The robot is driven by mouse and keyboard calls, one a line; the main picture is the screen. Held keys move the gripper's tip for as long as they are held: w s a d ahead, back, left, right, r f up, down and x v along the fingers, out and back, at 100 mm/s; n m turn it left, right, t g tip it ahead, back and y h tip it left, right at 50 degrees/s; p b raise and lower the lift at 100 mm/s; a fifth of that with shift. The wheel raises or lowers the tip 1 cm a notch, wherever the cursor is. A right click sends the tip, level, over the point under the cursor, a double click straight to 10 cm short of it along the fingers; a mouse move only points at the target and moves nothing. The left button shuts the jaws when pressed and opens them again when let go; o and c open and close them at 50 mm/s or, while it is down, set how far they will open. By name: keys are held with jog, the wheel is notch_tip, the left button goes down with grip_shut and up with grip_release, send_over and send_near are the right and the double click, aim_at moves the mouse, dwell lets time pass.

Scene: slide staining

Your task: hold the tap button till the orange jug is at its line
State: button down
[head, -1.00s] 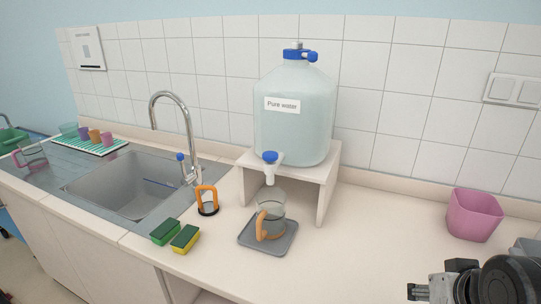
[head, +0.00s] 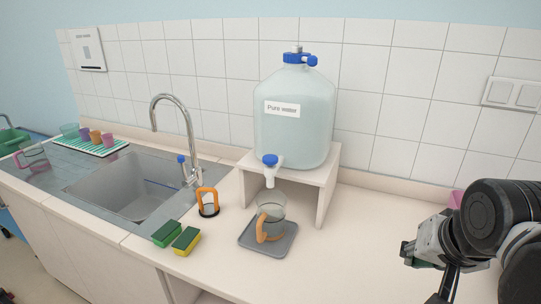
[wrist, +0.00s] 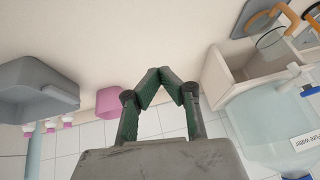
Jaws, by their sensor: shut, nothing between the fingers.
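The orange-handled jug (head: 271,212) stands upright on a grey tray (head: 262,246), beneath the tap of the water carboy (head: 295,115). It is clear; I cannot make out its line or a water level. The blue tap button (head: 270,160) sits on top of the white spout. My gripper (head: 408,255) is at the right over the counter, well apart from the tap. In the wrist view my gripper (wrist: 160,75) has its green fingertips together with nothing between them. The jug (wrist: 275,40) and carboy (wrist: 265,125) show at the right there.
The carboy stands on a cream stand (head: 326,185). Left of the jug are an orange-handled black-based object (head: 208,203), two sponges (head: 177,236) and the sink (head: 130,190). A pink container (wrist: 109,102) is partly hidden behind my arm in the head view. Counter between jug and gripper is clear.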

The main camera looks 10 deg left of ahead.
jog(key=w+a+r+m+g+p, duration=0.1)
jog(key=w+a+r+m+p, duration=0.2)
jog(key=w+a+r+m, duration=0.4)
notch_tip(320, 180, up, 14)
jog(key=m+g+p, duration=0.5)
jog(key=m+p, duration=0.3)
jog(key=m, duration=0.3)
send_over(271, 158)
jog(key=shift+s+d, duration=0.1)
jog(key=shift+s, duration=0.05)
jog(key=shift+f, duration=0.15)
jog(key=f+p, duration=0.1)
jog(key=f, duration=0.6)
jog(key=f+p, duration=0.1)
jog(key=f, duration=0.5)
jog(key=shift+w+f, duration=0.2)
jog(key=shift+f, duration=0.15)
